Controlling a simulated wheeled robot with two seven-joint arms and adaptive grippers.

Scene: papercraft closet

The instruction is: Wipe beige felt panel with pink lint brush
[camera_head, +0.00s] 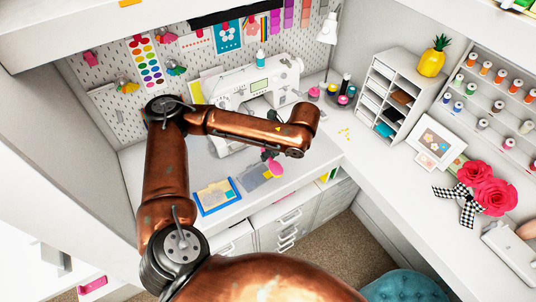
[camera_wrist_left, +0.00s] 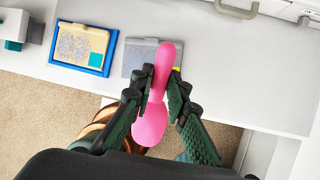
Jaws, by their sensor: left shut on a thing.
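The pink lint brush (camera_wrist_left: 163,62) is held between the fingers of my left gripper (camera_wrist_left: 157,88), which is shut on it. The brush also shows as a pink tip below my left gripper (camera_head: 268,156) in the head view (camera_head: 276,169). The beige felt panel (camera_wrist_left: 97,41) lies in a blue tray (camera_wrist_left: 53,61), with a grey speckled patch and a teal square on it. In the head view the panel (camera_head: 217,193) is on the desk, left of the brush. The brush is apart from the panel. My right gripper is not in view.
A grey panel (camera_wrist_left: 138,60) lies right of the tray, partly behind the brush. A white sewing machine (camera_head: 262,82) stands behind my arm. White shelves (camera_head: 387,105) stand at the back corner. The desk's front edge runs close by the panels.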

